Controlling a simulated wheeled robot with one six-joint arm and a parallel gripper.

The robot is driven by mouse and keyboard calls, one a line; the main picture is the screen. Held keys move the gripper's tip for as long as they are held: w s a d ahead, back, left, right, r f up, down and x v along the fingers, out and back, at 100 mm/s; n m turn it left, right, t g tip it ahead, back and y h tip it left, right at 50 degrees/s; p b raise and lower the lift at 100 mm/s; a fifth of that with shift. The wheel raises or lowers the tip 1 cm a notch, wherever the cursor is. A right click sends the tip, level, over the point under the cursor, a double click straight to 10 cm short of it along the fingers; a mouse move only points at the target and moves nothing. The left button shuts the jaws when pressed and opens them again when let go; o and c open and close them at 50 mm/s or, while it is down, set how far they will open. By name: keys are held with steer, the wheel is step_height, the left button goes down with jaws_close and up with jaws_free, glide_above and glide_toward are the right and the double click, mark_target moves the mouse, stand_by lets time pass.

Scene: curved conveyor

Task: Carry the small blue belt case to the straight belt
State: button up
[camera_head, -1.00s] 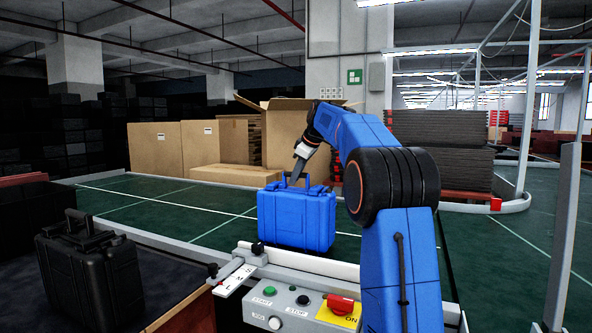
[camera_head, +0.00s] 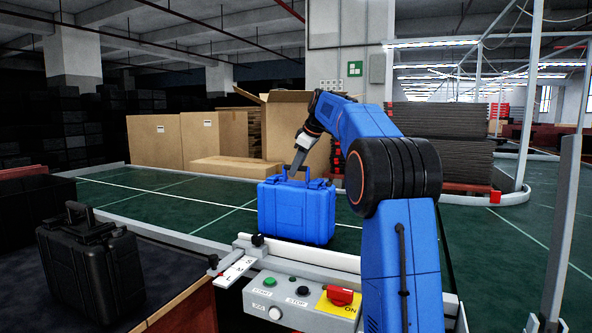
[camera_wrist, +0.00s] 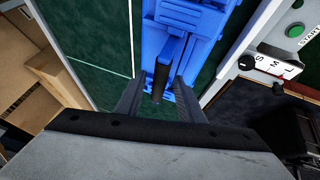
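The small blue case (camera_head: 296,213) stands upright on the green belt, behind the control panel. My gripper (camera_head: 298,166) comes down from above at its handle. In the wrist view the blue case (camera_wrist: 182,45) lies below my gripper (camera_wrist: 158,88). The two fingers are apart, one on each side of the case's handle (camera_wrist: 164,62). I cannot see contact between the fingers and the handle. The far side of the case is hidden.
A black case (camera_head: 92,265) stands on the dark surface at left. The control panel (camera_head: 300,292) with buttons and a red switch is in front of the blue case. A pale rail (camera_head: 300,256) edges the belt. Cardboard boxes (camera_head: 215,140) stand behind. The green belt at left (camera_head: 150,200) is clear.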

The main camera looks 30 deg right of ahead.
steer(key=v, duration=1.1)
steer(key=shift+a, duration=0.1)
steer(key=s+a+f+m, duration=0.2)
steer(key=s+a+f, duration=0.4)
steer(key=s+a, duration=0.3)
steer(key=s+a+f+m, duration=0.2)
steer(key=s+a+f, duration=0.4)
steer(key=s, duration=0.6)
steer(key=s+a+f+m, duration=0.2)
steer(key=s+a+f, duration=0.2)
steer(key=s+f, duration=0.9)
steer(key=s+a+f+m+g+h, duration=0.1)
steer(key=s+a+f, duration=0.3)
steer(key=s+f, duration=0.9)
steer(key=shift+m, duration=0.6)
